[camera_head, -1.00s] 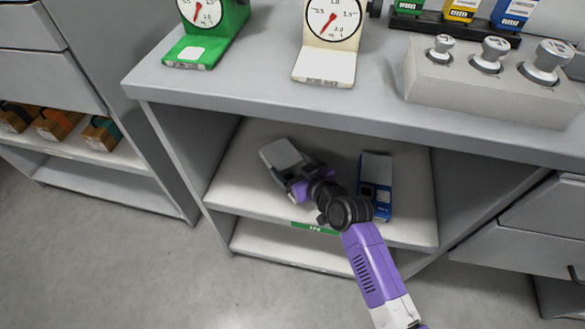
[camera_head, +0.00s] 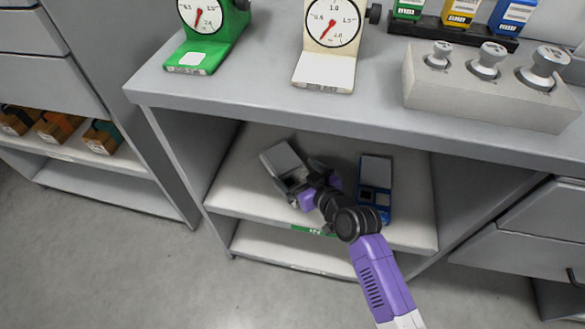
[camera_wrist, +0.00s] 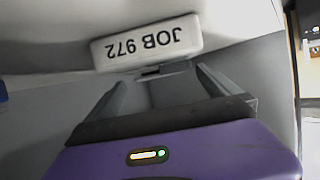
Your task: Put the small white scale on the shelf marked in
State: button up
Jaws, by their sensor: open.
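A small white scale (camera_head: 282,158) with a darker grey front part sits on the upper shelf (camera_head: 235,192) of the middle table, left of centre. In the wrist view its white end (camera_wrist: 147,42) reads JOB 972 upside down. My gripper (camera_head: 301,180) is at the scale's near end, and its far side is partly hidden. In the wrist view my gripper (camera_wrist: 160,72) has its two grey fingers apart, with nothing seen held between them. A green label (camera_head: 313,231) is on that shelf's front edge; its lettering is too small to read.
A blue scale (camera_head: 375,180) stands right of my gripper on the same shelf, partly behind my arm. The tabletop (camera_head: 250,88) overhangs the shelf and carries a green dial scale (camera_head: 203,45), a cream dial scale (camera_head: 327,60) and a weight block (camera_head: 480,90). Side panels bound the shelf.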

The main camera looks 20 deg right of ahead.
jog(key=p+v, duration=0.1)
jog(key=v, duration=0.8)
jog(key=shift+s+r, duration=0.15)
jog(key=shift+s, duration=0.05)
jog(key=shift+s, duration=0.25)
jog(key=s+m+h, duration=0.2)
jog(key=s, duration=1.6)
jog(key=s+a+r+t, duration=0.1)
jog(key=s+a+r, duration=0.1)
jog(key=s+r, duration=1)
jog(key=shift+v, duration=0.8)
